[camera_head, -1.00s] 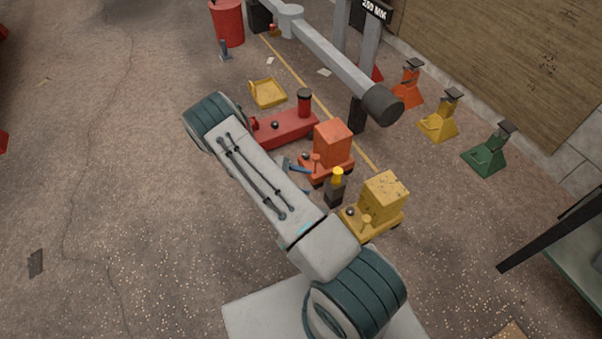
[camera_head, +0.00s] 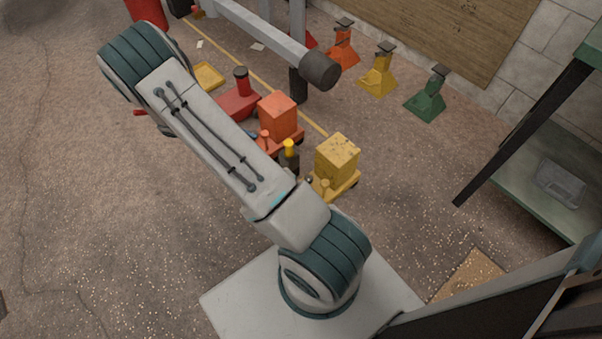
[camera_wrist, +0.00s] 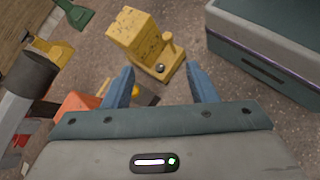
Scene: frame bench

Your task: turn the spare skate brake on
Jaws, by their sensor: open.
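Three wheeled skates stand in a row on the floor in the head view: a red one (camera_head: 238,103), an orange one (camera_head: 278,118) and a yellow one (camera_head: 337,160). No label shows which is the spare. The yellow skate (camera_wrist: 135,38) also shows in the wrist view, beyond my fingers, with a block, a low deck and a grey ball knob (camera_wrist: 164,66). A small yellow lever (camera_head: 325,184) stands on its deck in the head view. My gripper (camera_wrist: 160,70) is open and empty, apart from the skate. In the head view my arm hides the gripper and parts of the skates.
A grey beam with a dark round end (camera_head: 320,70) hangs over the red and orange skates. A dark post with a yellow cap (camera_head: 289,155) stands between the orange and yellow skates. Orange, yellow and green (camera_head: 427,100) stands line the wall. A table (camera_head: 545,165) stands right.

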